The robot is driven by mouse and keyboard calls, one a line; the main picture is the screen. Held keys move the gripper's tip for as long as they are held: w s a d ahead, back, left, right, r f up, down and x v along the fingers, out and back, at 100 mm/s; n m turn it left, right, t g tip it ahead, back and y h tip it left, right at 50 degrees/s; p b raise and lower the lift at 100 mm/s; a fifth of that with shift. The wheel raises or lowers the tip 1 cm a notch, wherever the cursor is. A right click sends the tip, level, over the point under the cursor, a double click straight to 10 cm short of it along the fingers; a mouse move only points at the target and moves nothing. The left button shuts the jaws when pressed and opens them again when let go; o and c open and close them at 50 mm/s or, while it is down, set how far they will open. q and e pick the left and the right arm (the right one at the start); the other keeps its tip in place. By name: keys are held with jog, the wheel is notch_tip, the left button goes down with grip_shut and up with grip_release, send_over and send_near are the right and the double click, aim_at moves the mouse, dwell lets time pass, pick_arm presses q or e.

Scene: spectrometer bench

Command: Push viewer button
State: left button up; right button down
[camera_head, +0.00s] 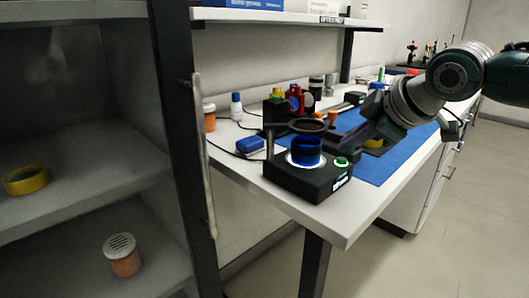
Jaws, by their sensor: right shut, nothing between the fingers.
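The viewer is a black box (295,183) near the front left corner of the bench. A blue glass-like cylinder (306,150) stands on its lit white round plate, with a dark ring above and behind it. The green viewer button (342,162) is on the box's top at the right and looks lit. My right gripper (346,147) reaches in from the right, pointing down and left. Its dark tips are shut and empty, close above and behind the button. I cannot tell whether they touch it. My left gripper is not in view.
A blue mat (376,165) covers the bench behind and right of the viewer. An open cabinet with shelves (80,210) fills the left side.

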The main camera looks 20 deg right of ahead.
dwell(0.4)
jog(key=shift+f, duration=0.1)
jog(key=shift+f, duration=0.35)
jog(key=shift+f, duration=0.3)
dwell(0.4)
jog(key=shift+r+p, duration=0.7)
notch_tip(320, 180, up, 6)
jog(key=p, duration=0.6)
